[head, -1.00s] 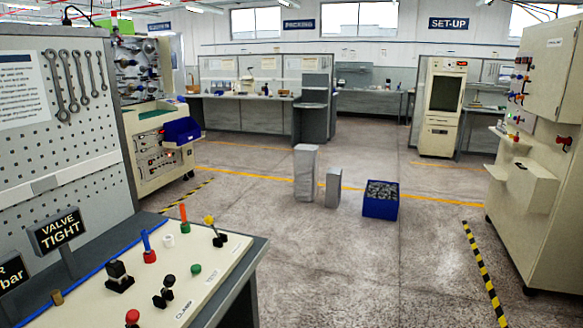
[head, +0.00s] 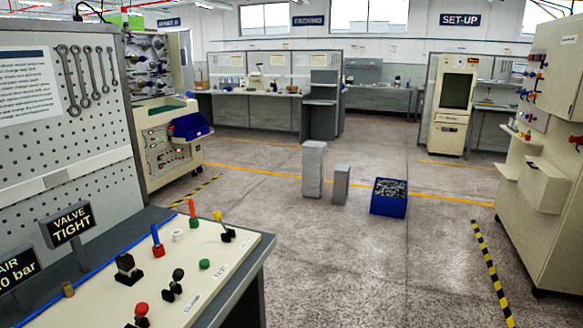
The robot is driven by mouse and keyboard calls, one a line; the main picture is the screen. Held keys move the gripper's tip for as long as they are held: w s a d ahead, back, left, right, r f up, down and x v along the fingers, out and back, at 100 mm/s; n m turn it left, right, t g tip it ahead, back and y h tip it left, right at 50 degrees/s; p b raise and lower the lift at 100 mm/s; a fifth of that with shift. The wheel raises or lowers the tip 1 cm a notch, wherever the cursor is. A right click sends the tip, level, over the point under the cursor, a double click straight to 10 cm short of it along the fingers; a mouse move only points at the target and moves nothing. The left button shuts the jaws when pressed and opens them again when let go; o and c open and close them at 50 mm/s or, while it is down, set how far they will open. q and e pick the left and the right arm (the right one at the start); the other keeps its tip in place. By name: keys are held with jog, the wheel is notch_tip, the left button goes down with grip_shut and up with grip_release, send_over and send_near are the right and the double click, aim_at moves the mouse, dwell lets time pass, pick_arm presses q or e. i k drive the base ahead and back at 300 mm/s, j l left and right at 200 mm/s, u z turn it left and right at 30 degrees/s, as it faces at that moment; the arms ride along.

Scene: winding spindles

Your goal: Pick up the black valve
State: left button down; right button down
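Two black fittings stand on the cream panel (head: 215,272) of the bench at lower left. One is a squat black block with a knob on top (head: 127,268). The other is a black piece with rounded knobs (head: 174,285), to its right. I cannot tell for sure which is the black valve. Neither of my grippers is in view.
Around them stand a red-knobbed fitting (head: 140,312), a blue-handled valve (head: 157,241), an orange-handled one (head: 193,213), a yellow-topped one (head: 225,227) and a green cap (head: 204,264). A VALVE TIGHT sign (head: 69,224) stands behind. Open floor (head: 330,265) lies right.

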aim_at(126, 265)
jog(key=i+l+u, duration=0.15)
jog(key=u, duration=0.2)
jog(key=i+l+u, duration=0.1)
jog(key=l+u, duration=0.25)
jog(key=i+l+u, duration=0.1)
jog(key=u, duration=0.25)
